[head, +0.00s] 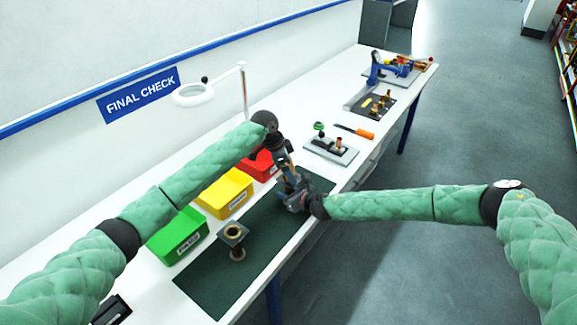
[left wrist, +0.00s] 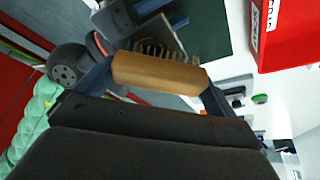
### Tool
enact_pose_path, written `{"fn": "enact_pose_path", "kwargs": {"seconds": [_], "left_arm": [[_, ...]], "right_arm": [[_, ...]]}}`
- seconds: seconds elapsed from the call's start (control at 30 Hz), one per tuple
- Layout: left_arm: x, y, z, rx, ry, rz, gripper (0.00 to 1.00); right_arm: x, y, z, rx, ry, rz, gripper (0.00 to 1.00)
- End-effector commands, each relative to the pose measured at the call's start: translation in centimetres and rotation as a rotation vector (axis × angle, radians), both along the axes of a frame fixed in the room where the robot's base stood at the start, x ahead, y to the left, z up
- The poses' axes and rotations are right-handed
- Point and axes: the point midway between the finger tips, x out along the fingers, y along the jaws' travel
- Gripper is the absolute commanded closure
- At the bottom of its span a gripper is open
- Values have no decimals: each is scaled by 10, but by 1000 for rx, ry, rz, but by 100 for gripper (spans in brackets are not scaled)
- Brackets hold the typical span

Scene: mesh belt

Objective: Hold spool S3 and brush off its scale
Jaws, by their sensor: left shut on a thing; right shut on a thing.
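My left gripper (head: 289,178) is shut on a brush with a pale wooden back (left wrist: 160,73); its wire bristles (left wrist: 165,48) show beyond the wood in the left wrist view. My right gripper (head: 294,201) is shut just below it, over the dark green mat (head: 213,279). What it holds, taken to be spool S3, is hidden among the jaws, and no label can be read. The two grippers are close together; whether the bristles touch the held piece I cannot tell. A spool-like piece with a dark square top (head: 233,231) stands upright on the mat.
Green (head: 177,236), yellow (head: 225,193) and red (head: 262,165) bins line the mat's far side. A magnifier lamp (head: 194,95) stands behind. Farther along are a grey plate (head: 331,152), an orange-handled tool (head: 355,131) and a blue fixture (head: 376,68). The mat's near part is clear.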

Motion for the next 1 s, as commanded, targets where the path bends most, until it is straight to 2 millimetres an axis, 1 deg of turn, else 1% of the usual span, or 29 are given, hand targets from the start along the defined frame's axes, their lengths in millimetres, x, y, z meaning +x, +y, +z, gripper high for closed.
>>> {"fn": "enact_pose_path", "kwargs": {"seconds": [0.03,0.13,0.83,1.0], "left_arm": [[-4,0,-3,2,4,-1,24],[-7,-1,-3,2,4,-1,24],[-29,-4,0,2,3,-1,24],[-28,-4,1,1,2,0,24]], "right_arm": [[0,0,0,1,-1,0,96],[1,0,0,1,-1,0,96],[1,0,1,1,-1,0,96],[1,0,1,1,-1,0,96]]}}
